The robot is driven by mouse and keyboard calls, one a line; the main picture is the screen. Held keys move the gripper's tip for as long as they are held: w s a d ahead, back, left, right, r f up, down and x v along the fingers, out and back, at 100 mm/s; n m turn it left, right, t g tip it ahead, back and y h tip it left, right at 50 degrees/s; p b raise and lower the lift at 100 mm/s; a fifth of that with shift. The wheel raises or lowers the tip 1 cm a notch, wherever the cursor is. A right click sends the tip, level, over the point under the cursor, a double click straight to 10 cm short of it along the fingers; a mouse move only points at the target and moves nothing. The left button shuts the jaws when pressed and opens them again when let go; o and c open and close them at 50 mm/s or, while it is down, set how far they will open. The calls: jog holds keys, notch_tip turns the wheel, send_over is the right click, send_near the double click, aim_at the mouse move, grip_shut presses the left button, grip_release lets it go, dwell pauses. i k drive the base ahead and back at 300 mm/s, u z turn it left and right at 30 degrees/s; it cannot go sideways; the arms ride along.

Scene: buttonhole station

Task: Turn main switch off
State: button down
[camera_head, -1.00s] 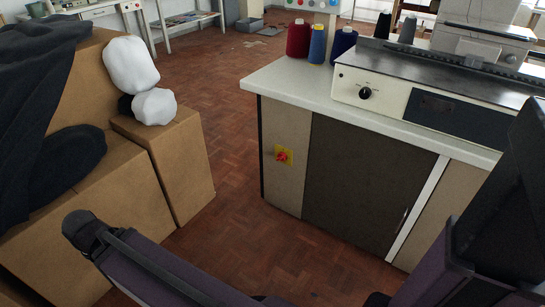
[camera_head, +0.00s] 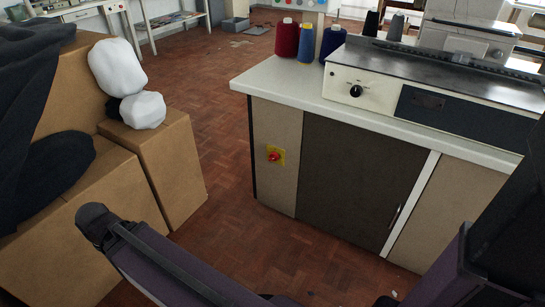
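The main switch (camera_head: 275,155) is a red rotary knob on a yellow plate. It sits on the beige side panel of the machine cabinet (camera_head: 345,185), near its left edge. The knob's exact angle is too small to tell. My arm crosses the bottom of the picture, well in front of and below the switch, and does not touch it. The fingers of my gripper do not show.
Cardboard boxes (camera_head: 165,165) with dark cloth and white bundles (camera_head: 117,67) stand at the left. The machine (camera_head: 450,75) and several thread cones (camera_head: 285,40) are on the white countertop (camera_head: 280,82). Clear parquet floor (camera_head: 215,110) lies between the boxes and the cabinet.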

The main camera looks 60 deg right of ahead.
aim_at(274, 156)
jog(key=z, duration=1.45)
jog(key=i, duration=0.6)
jog(key=u, duration=0.1)
jog(key=k, duration=0.6)
jog(key=u, duration=0.05)
